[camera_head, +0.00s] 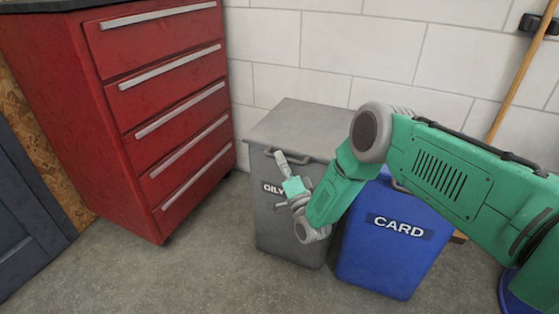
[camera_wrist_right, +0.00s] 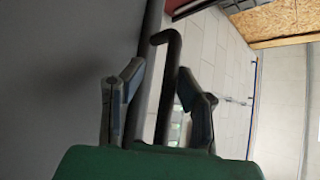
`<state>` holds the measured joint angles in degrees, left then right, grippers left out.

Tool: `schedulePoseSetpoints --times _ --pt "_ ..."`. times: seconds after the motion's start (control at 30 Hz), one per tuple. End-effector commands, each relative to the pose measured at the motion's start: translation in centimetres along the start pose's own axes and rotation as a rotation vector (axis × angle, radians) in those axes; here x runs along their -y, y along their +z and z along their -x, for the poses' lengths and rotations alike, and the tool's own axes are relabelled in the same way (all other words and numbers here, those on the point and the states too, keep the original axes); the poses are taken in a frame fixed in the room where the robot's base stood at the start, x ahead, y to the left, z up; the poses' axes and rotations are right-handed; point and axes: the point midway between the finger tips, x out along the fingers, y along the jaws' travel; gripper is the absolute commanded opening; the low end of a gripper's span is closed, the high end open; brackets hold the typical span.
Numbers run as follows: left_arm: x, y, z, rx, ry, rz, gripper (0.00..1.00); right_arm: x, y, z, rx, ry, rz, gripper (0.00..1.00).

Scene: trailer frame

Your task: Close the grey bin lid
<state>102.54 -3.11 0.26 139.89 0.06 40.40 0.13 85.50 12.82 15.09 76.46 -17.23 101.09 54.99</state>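The grey bin (camera_head: 272,225) with a partly hidden "OILY" label stands on the floor against the wall. Its grey lid (camera_head: 300,122) lies nearly flat over the top; whether it is fully seated I cannot tell. A dark handle (camera_head: 268,153) runs along its front edge, partly hidden by my right gripper (camera_head: 281,160). In the right wrist view my right gripper (camera_wrist_right: 160,76) is open, its two fingers on either side of the dark handle bar (camera_wrist_right: 168,75), with gaps showing. My left gripper is in neither view.
A blue bin (camera_head: 385,255) marked "CARD" stands close at the right, partly under my right arm. A red drawer cabinet (camera_head: 165,110) stands at the left. A wooden pole (camera_head: 515,80) leans at the back right. Floor in front is clear.

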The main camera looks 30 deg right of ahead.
Motion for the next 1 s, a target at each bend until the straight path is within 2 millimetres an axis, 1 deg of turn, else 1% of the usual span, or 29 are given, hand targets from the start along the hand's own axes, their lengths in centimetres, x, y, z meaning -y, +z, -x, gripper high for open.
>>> schedulePoseSetpoints --times 0.03,0.9,1.0 --pt "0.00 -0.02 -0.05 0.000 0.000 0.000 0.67 -0.27 -0.18 0.12 -0.003 0.006 0.003 0.20" --pt "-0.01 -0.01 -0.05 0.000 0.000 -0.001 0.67 0.09 0.46 0.46 0.009 0.007 -0.002 0.20" --pt "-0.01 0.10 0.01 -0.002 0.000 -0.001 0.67 0.05 0.48 0.86 0.009 0.008 -0.002 0.20"
